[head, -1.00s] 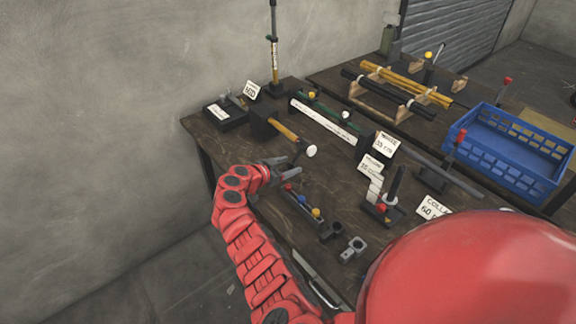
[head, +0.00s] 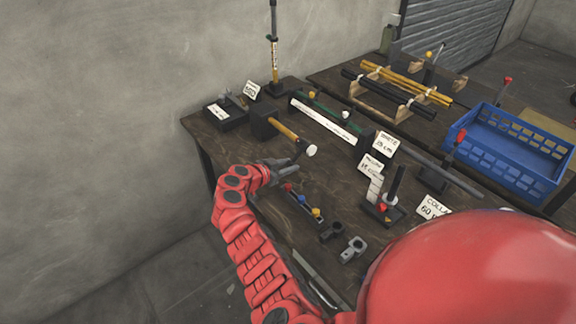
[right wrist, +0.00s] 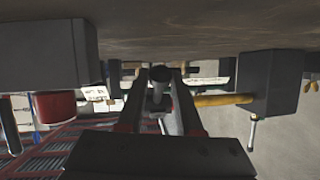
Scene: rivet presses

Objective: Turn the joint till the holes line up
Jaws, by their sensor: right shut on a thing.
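My right gripper (head: 284,168) reaches over the near left part of the table. Its fingers are shut on a slim rod (right wrist: 158,93) with a round black end, between the fingertips in the right wrist view. In the head view a dark rod with a pale round knob (head: 311,151) shows just beyond the fingertips; I cannot tell whether it is the same rod. The holes of the joint cannot be made out, so their alignment cannot be told. My left gripper is not in view.
A black block (head: 262,123) with a yellow bar stands behind the gripper. A strip with coloured knobs (head: 303,205) and grey brackets (head: 353,249) lie nearer. Label cards and a black post (head: 396,185) stand to the right. A blue crate (head: 480,150) is farther right.

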